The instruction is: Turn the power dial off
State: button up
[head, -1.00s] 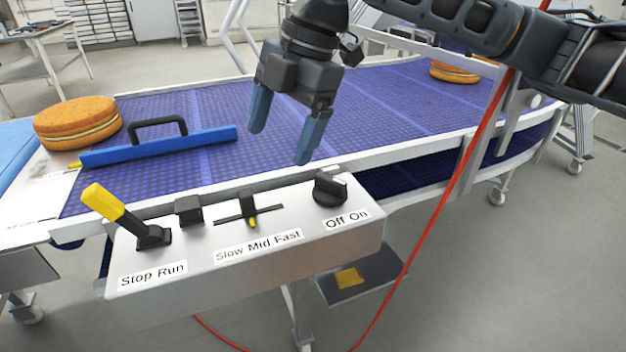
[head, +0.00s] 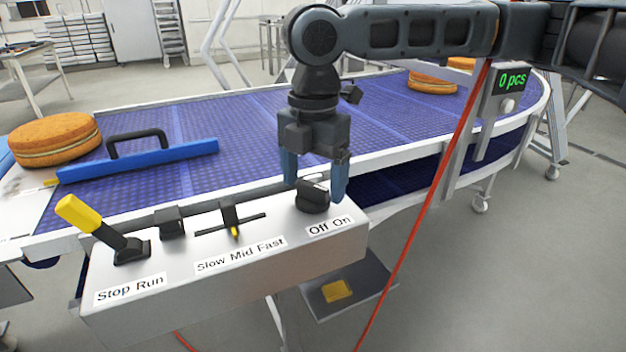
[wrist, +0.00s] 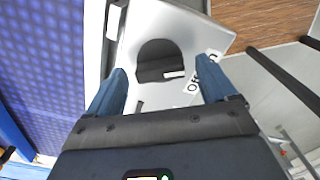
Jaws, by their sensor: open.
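The power dial (head: 313,197) is a black knob at the right end of the grey control box (head: 225,285), behind the "Off On" label (head: 330,226). It also shows in the wrist view (wrist: 158,58), with a pale mark on its grip. I cannot tell for sure which word the mark points to. My gripper (head: 315,190) points down over the dial and is open. Its blue fingers stand on either side of the knob, one left and one right, with a gap to it in the wrist view (wrist: 160,67). Nothing is held.
Left of the dial are a slider (head: 232,222) marked Slow Mid Fast and a yellow-tipped lever (head: 90,222) marked Stop Run. The blue conveyor belt (head: 240,120) lies behind. A red cable (head: 420,215) hangs to the right. A counter (head: 512,79) reads 0 pcs.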

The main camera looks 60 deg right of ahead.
jog(key=shift+f, duration=0.2)
jog(key=shift+c, duration=0.3)
jog(key=c, duration=1)
jog(key=shift+r, duration=0.1)
